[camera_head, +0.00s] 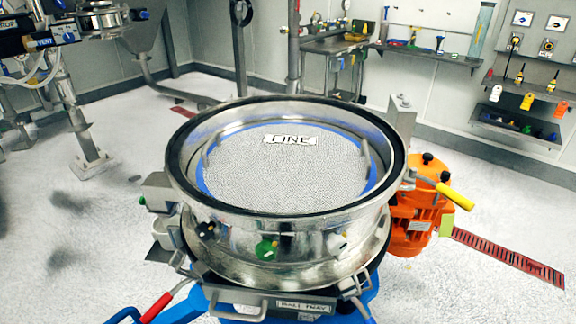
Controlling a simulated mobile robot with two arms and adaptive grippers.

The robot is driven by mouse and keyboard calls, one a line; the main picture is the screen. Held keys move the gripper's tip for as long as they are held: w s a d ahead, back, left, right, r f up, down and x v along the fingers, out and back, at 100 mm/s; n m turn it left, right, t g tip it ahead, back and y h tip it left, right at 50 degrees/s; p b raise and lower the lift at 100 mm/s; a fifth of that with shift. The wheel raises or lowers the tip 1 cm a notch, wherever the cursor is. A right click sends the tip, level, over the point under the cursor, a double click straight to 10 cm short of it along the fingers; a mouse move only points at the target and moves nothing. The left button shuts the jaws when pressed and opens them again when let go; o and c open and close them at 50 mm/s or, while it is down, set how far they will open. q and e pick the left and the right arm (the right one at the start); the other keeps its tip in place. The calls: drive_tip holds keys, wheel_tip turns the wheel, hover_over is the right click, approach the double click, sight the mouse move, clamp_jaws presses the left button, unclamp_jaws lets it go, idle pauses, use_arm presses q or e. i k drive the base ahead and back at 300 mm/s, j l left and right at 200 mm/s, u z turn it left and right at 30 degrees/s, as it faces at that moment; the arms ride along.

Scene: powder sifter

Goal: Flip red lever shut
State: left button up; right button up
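The red lever (157,307) is at the lower left of the sifter (285,235), near the bottom edge of the head view. Its red grip points down and to the left, and a thin metal rod runs from it up toward the sifter's clamp area. I cannot tell from this view whether the lever is open or shut. The sifter is a round steel drum with a black rim and a mesh labelled "FINE" inside. Neither of my grippers is in view.
A yellow lever (455,196) sticks out at the right by an orange motor (418,215). A steel front handle (238,309) is below the drum. Floor left is mostly clear.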

sight(167, 297)
drive_tip(key=u, duration=1.15)
drive_tip(key=i+z, duration=0.1)
drive_tip(key=z, duration=0.35)
